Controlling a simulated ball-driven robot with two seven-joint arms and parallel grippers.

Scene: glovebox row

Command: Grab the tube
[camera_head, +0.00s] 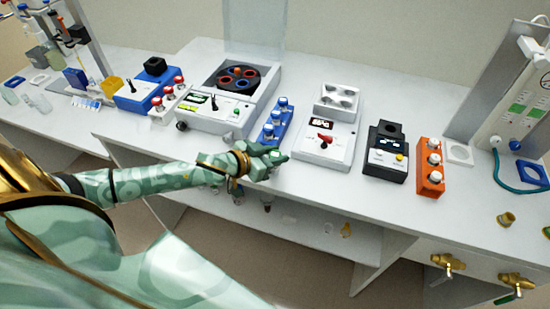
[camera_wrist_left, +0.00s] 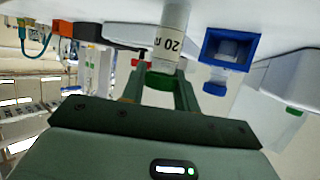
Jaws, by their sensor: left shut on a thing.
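My left gripper (camera_head: 272,158) is over the front part of the bench, just in front of the blue rack (camera_head: 268,137). In the left wrist view the left gripper (camera_wrist_left: 162,82) is shut on a tube (camera_wrist_left: 172,42). The tube has a white label reading "20" and a green cap between the fingers. In the head view the gripper mostly hides the tube. The blue rack also shows close beside the tube in the left wrist view (camera_wrist_left: 208,50). My right gripper is not in view.
A white centrifuge with an open lid (camera_head: 218,112) stands left of the rack. A white device with a red knob (camera_head: 322,148), a black device (camera_head: 385,160) and an orange rack (camera_head: 428,183) stand to the right. Gold valves (camera_head: 448,264) stick out below the bench's front edge.

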